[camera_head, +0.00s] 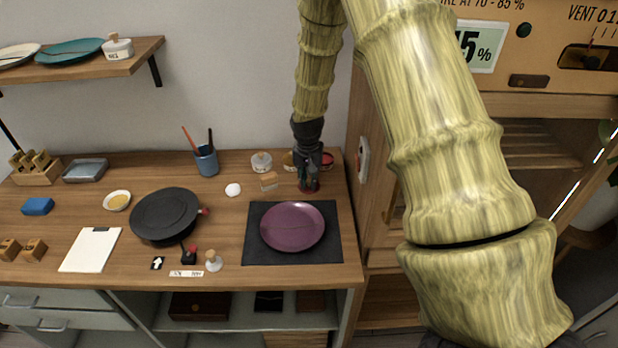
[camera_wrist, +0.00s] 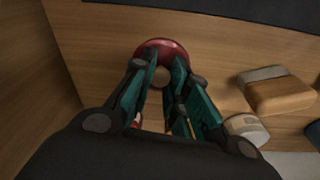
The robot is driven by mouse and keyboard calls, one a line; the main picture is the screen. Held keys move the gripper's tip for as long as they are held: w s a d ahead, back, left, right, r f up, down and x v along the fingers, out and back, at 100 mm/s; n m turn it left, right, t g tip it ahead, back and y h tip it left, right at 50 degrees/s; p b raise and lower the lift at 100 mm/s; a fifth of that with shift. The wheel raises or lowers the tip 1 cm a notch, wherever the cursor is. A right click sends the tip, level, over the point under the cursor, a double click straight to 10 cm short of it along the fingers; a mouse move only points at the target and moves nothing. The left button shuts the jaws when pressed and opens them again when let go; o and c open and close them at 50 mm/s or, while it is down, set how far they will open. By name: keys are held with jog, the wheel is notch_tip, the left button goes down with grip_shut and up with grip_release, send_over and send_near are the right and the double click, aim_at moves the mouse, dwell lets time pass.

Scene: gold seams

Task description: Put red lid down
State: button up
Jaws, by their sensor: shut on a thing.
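The red lid (camera_head: 303,189) is at the back right of the worktop, just behind the black mat. It also shows in the wrist view (camera_wrist: 162,46) as a dark red disc at the fingertips. My gripper (camera_head: 310,182) points down and is shut on the lid, with its green fingers (camera_wrist: 163,75) around the lid's middle. The lid is at or very close to the wood; I cannot tell whether it touches. The fingers hide part of it.
A purple plate (camera_head: 292,226) lies on the black mat (camera_head: 330,250) in front. The cabinet is close on the right.

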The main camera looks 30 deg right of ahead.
aim_at(308, 189)
jog(key=o, duration=0.8)
jog(key=shift+f, duration=0.15)
jog(key=shift+s+a+r+b, duration=0.2)
jog(key=shift+r+b, duration=0.3)
jog(key=shift+r, duration=1.55)
jog(key=shift+s+a+r+b, duration=0.15)
jog(key=shift+r+b, duration=0.35)
jog(key=shift+r, duration=1.55)
jog(key=shift+s+a+r+b, duration=0.2)
jog(key=shift+r+b, duration=0.3)
jog(key=shift+r, duration=1.55)
